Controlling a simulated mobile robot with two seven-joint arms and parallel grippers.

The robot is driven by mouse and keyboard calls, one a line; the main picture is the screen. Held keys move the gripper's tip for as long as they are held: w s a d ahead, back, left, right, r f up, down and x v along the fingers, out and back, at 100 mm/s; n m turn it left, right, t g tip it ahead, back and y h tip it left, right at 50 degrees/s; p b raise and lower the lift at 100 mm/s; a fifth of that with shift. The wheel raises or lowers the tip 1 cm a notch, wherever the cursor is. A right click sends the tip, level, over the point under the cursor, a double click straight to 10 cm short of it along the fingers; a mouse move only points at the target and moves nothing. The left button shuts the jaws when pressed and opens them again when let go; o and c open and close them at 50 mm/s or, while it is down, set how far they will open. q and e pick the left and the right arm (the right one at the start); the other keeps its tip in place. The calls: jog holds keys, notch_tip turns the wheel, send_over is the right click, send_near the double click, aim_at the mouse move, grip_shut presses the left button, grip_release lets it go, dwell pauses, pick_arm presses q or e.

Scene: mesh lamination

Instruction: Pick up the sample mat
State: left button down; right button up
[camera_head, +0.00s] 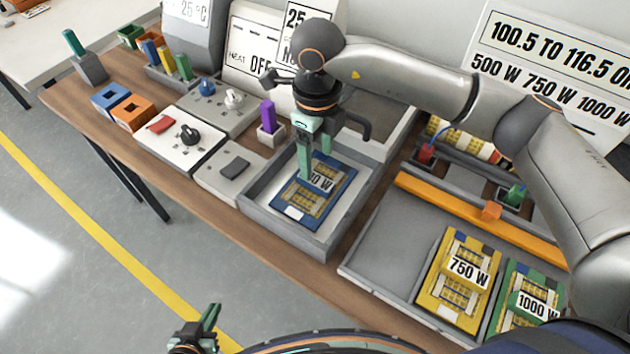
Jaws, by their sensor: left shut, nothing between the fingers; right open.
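A blue mat (335,202) with tan grid patches and a white label partly hidden, ending in "0 W", lies flat in a grey tray (262,205). My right gripper (315,165) reaches in from the right and points down over the far left part of this mat. It is open, and its green fingers hide part of the mat; I cannot tell whether they touch it. A yellow 750 W mat (447,292) and a green 1000 W mat (511,322) lie at the lower right. My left gripper (208,322) is shut and empty at the bottom left, away from the table.
A purple-handled tool (268,117) stands in a holder behind the blue mat's tray. A switch box with a black knob (189,134) and a grey plate (232,172) stand left of it.

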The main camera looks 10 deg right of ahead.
aim_at(315, 179)
notch_tip(315, 179, down, 6)
jog(key=shift+w+a+f+p, duration=0.15)
jog(key=shift+f+p, duration=0.1)
jog(key=shift+p, duration=0.4)
grip_shut()
dwell(0.3)
jog(key=shift+r, duration=0.1)
